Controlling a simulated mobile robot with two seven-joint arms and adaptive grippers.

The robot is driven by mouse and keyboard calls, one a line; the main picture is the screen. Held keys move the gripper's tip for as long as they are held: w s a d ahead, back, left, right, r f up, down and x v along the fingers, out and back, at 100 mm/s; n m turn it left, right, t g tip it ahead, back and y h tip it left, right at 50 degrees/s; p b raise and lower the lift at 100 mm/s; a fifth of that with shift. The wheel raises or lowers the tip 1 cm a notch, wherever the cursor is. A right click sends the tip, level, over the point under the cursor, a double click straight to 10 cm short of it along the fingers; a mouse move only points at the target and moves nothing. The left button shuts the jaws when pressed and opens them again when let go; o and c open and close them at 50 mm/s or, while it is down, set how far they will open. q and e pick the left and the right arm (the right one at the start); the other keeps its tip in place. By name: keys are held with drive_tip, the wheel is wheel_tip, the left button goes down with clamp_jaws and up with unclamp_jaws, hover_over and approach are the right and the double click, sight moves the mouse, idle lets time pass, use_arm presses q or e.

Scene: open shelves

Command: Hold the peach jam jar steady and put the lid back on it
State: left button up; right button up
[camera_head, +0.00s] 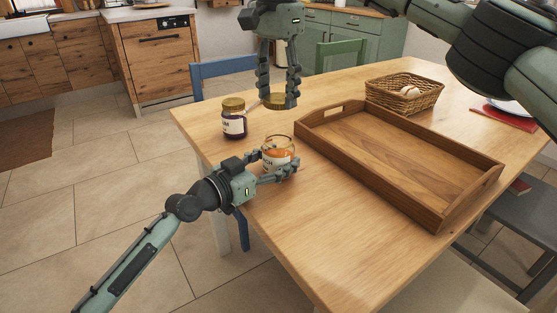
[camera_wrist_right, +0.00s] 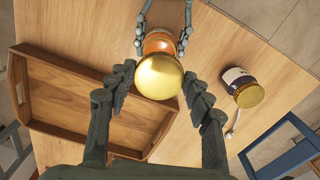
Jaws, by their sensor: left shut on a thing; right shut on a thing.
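The peach jam jar (camera_head: 277,152) is a lidless glass jar with orange contents, upright on the table. My left gripper (camera_head: 279,166) is shut on it low down, with a finger on either side. The gold lid (camera_head: 275,102) is held by my right gripper (camera_head: 278,98), above the jar and apart from it in the head view. In the right wrist view the lid (camera_wrist_right: 159,76) lies between the fingers and covers part of the jar (camera_wrist_right: 160,42). My left gripper's fingers (camera_wrist_right: 160,40) show around the jar there.
A dark jam jar with a gold lid (camera_head: 233,118) stands left of the peach jar. A spoon (camera_wrist_right: 234,124) lies near it. A wooden tray (camera_head: 400,160) is close on the right, with a wicker basket (camera_head: 432,97) behind it. The table front (camera_head: 330,240) is clear.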

use_arm(q)
drive_tip(key=shift+c, duration=0.9)
use_arm(e)
drive_tip(key=shift+f, duration=2.5)
drive_tip(key=shift+f, duration=0.9)
drive_tip(key=shift+f, duration=0.6)
